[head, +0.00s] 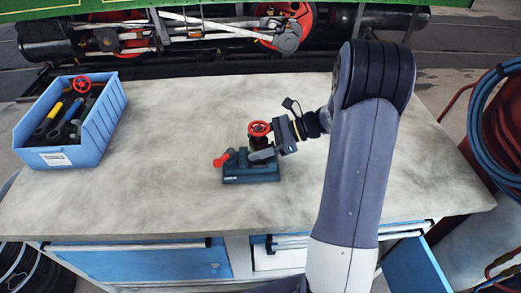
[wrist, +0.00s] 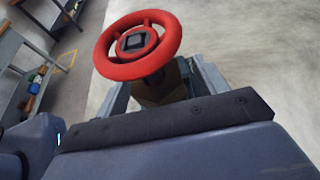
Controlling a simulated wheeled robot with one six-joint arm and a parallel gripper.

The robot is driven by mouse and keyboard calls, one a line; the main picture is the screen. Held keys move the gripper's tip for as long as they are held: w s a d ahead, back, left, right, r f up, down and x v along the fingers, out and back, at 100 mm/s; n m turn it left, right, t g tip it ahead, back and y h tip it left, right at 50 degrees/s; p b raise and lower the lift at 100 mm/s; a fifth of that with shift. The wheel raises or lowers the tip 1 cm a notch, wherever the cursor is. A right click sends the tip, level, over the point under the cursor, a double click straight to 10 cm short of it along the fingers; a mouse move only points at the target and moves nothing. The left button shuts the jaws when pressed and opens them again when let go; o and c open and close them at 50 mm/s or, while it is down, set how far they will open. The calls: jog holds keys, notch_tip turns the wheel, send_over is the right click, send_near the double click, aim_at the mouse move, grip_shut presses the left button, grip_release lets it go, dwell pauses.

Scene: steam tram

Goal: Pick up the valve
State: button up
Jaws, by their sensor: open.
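The valve (head: 259,128) has a red handwheel on top of a brownish body. It stands upright at a dark teal bench vise (head: 252,174) in the middle of the table; my gripper partly hides how its base sits there. In the wrist view, the red handwheel (wrist: 172,42) is close, with the body below it. My gripper (head: 262,147) has come in from the right at the valve, below the handwheel. In the wrist view, its open fingers (wrist: 160,78) appear on either side of the valve body. Contact cannot be told.
A blue bin (head: 90,135) with tools and another red handwheel (head: 82,84) stands at the table's left. The vise has a red-ended handle (head: 222,160). The pale tabletop (head: 180,110) is otherwise clear. Coiled hoses (head: 500,125) are at the right; a locomotive's running gear is behind.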

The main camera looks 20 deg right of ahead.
jog(key=shift+a+f, duration=0.2)
jog(key=shift+a, duration=0.3)
jog(key=shift+w, duration=0.1)
jog(key=c, duration=1.5)
